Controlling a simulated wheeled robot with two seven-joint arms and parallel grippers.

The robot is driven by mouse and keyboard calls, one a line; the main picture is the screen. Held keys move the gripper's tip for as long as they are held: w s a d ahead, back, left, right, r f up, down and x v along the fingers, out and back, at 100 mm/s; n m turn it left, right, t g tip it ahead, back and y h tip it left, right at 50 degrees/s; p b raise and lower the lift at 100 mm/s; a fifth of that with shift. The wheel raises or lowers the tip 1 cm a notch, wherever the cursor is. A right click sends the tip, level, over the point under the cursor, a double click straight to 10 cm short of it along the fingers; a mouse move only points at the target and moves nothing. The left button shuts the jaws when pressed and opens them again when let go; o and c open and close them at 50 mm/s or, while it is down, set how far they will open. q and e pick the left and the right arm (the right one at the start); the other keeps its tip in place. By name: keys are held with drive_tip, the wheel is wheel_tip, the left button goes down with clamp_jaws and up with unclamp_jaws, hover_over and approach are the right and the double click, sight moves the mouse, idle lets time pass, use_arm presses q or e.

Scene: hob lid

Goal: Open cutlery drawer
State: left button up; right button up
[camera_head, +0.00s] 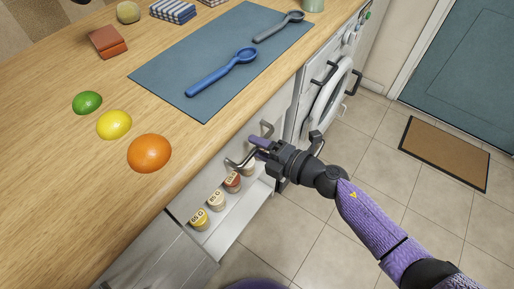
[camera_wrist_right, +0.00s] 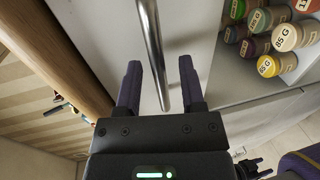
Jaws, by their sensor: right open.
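My right gripper (camera_head: 255,148) is open at the white cabinet fronts below the counter edge. In the right wrist view, its two dark purple fingers (camera_wrist_right: 160,88) stand on either side of a metal bar handle (camera_wrist_right: 152,45). The bar runs between them, and I see no finger closed on it. The handle is on a pale front panel (camera_wrist_right: 105,35). No cutlery is visible inside a drawer. My left gripper is not in view.
Several spice jars (camera_head: 217,200) stand on an open white shelf or pull-out below the gripper. The wooden counter (camera_head: 60,170) holds an orange (camera_head: 149,153), a lemon (camera_head: 114,124), a lime (camera_head: 87,102) and a blue mat (camera_head: 160,73). Tiled floor (camera_head: 320,235) lies clear in front.

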drive_tip(key=shift+w+a+f, duration=0.1)
drive_tip(key=shift+w+a, duration=0.05)
drive_tip(key=shift+a, duration=0.1)
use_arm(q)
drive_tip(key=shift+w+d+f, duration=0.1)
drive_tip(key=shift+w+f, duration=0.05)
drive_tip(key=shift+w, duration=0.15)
use_arm(e)
drive_tip(key=shift+c, duration=0.4)
drive_tip(key=c, duration=0.5)
clamp_jaws()
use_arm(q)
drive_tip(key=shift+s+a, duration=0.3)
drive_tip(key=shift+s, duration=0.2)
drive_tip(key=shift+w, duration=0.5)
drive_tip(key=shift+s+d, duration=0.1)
